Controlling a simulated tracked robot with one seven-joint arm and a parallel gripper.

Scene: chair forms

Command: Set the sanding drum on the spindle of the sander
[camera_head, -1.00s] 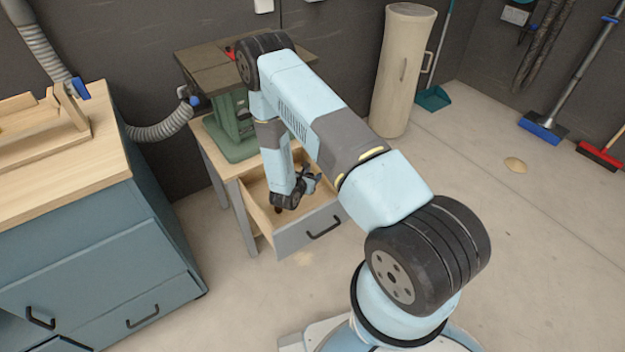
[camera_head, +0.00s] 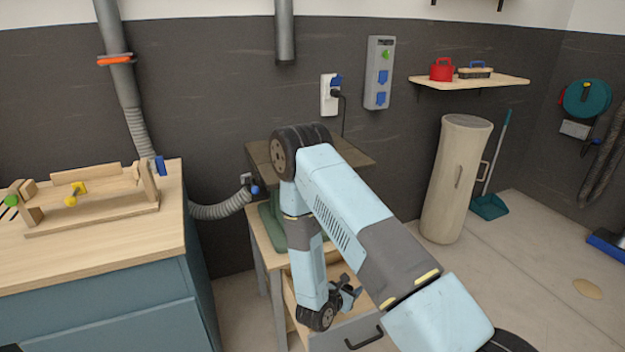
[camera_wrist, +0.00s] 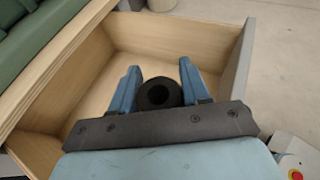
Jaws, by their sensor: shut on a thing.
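The sanding drum (camera_wrist: 174,91) is a dark ring with a round hole, seen from above in the wrist view. My gripper (camera_wrist: 158,72) has its two blue fingers on either side of the drum and is shut on it, over the open drawer (camera_wrist: 219,48). The sander stands on the drawer cabinet, with a dark square table (camera_head: 352,152) and a green body (camera_head: 272,222); a green part also shows in the wrist view (camera_wrist: 32,45). My arm covers the middle of the sander, and its spindle is not visible.
The drawer walls stand close around my gripper. A workbench (camera_head: 95,255) with a wooden jig is at the left, and a grey hose (camera_head: 222,209) runs to the sander. A beige cylinder (camera_head: 456,180) stands at the right, with clear floor in front of it.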

